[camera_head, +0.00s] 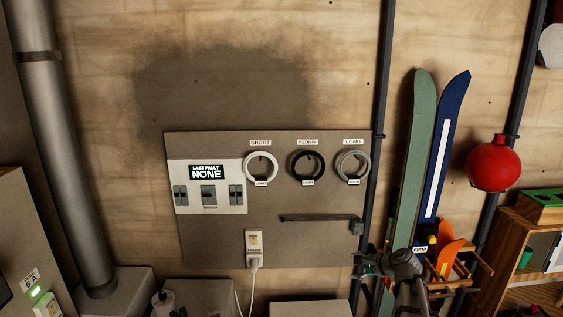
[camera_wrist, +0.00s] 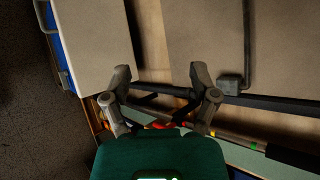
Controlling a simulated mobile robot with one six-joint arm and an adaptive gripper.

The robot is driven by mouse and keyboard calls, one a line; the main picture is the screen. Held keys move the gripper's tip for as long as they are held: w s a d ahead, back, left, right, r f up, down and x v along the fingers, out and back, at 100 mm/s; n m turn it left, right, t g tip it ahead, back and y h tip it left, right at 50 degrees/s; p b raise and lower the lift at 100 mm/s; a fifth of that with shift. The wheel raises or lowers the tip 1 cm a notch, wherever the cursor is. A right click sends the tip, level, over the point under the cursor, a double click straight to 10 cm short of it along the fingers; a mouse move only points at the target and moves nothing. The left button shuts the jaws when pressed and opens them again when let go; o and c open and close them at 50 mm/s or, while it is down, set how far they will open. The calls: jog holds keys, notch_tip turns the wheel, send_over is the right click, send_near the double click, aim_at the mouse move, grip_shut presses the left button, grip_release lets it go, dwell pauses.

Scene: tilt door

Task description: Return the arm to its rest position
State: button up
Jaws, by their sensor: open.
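My gripper (camera_wrist: 161,78) shows in the wrist view with its two grey fingers spread apart and nothing between them. In the head view my arm and gripper (camera_head: 372,266) are at the lower right, in front of the wall beside the skis. The arm is bent there and its lower part runs out of the bottom edge. The finger details are too small to tell in the head view.
A grey panel (camera_head: 220,240) carries a fault display (camera_head: 207,172), breakers, three rings and a plugged-in cord (camera_head: 254,250). A green ski (camera_head: 421,140) and blue ski (camera_head: 443,150) lean right. A red round container (camera_head: 493,163) and wooden shelf (camera_head: 515,235) are farther right.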

jog(key=s+a+f+n+g+h+b, duration=0.1)
jog(key=s+a+f+n+g+h, duration=0.1)
jog(key=s+f+n, duration=0.2)
jog(key=s+a+f+n+g+h+b, duration=0.1)
jog(key=s+a+f+n+g+h, duration=0.1)
jog(key=s+n, duration=0.4)
jog(key=s+a+f+n+g+h+b, duration=0.1)
jog(key=s+a+f+n+g+h, duration=0.2)
jog(key=s+f+n, duration=0.3)
jog(key=s+g, duration=0.1)
jog(key=s, duration=0.4)
jog(key=shift+f+b, duration=0.25)
jog(key=shift+b, duration=0.15)
dwell(1.0)
